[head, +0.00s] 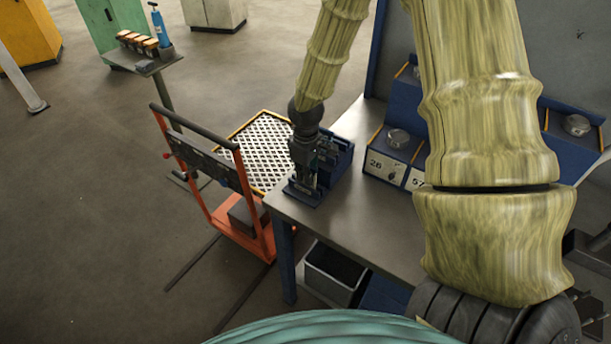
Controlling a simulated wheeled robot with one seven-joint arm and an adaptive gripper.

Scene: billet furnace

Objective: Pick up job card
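My gripper (304,182) points down at the near left corner of the grey worktable (385,225), at the front of a dark blue holder (338,163) with upright dividers. The fingers overlap the holder's front part, and they are too small and dark to tell whether they are open or shut. I cannot make out a job card for certain; my gripper and arm hide part of the holder.
Blue boxes with round knobs and number plates (386,168) stand at the table's back. An orange-framed trolley (262,246) stands left of the table, near a white grated panel (262,150). A dark bin (333,272) sits below.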

